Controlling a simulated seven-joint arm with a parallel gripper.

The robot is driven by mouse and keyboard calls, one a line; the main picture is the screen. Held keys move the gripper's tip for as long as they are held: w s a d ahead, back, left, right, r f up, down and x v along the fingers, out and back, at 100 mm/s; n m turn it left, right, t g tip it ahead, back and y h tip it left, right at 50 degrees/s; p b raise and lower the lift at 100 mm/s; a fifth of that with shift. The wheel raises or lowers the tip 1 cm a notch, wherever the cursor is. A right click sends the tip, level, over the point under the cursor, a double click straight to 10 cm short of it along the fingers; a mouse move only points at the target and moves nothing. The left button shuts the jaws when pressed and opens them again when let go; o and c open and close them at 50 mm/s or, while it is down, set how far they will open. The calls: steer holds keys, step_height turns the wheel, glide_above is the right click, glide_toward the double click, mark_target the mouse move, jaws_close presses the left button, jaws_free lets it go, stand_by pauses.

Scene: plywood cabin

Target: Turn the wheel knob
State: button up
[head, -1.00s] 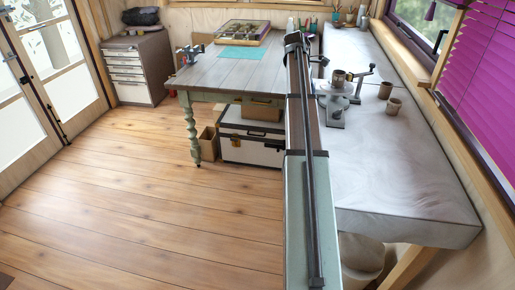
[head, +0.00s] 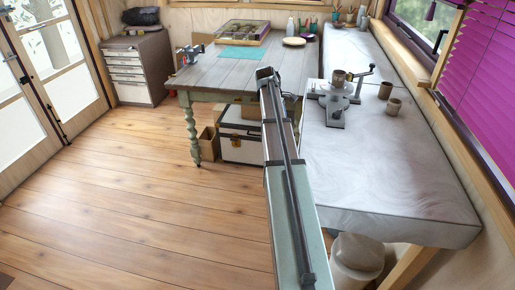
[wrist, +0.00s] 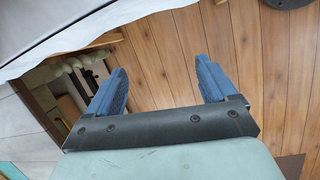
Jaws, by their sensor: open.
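A small grey tabletop wheel device (head: 336,98) stands on the grey-topped bench, with a brown cup (head: 338,78) on or at its top. A dark arm with a small dark end (head: 370,69) reaches up to its right; I cannot tell whether that end is the wheel knob. My gripper (wrist: 160,68) shows in the wrist view with two blue fingers wide apart and nothing between them. Its fingers are over the plank floor, clear of the wheel. In the head view my arm stretches forward left of the bench, and the fingers cannot be made out.
A wooden table (head: 215,72) stands beyond my arm. A pale bucket (head: 357,258) is under the bench's front. The floor (head: 130,200) at left is open.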

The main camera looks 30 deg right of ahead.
steer(key=a+f+m, duration=0.1)
steer(key=a+f, duration=0.8)
steer(key=a, duration=0.1)
steer(key=shift+w+t+y, duration=0.3)
steer(key=shift+w+t, duration=0.05)
steer(key=shift+t, duration=0.05)
steer(key=shift+m, duration=0.3)
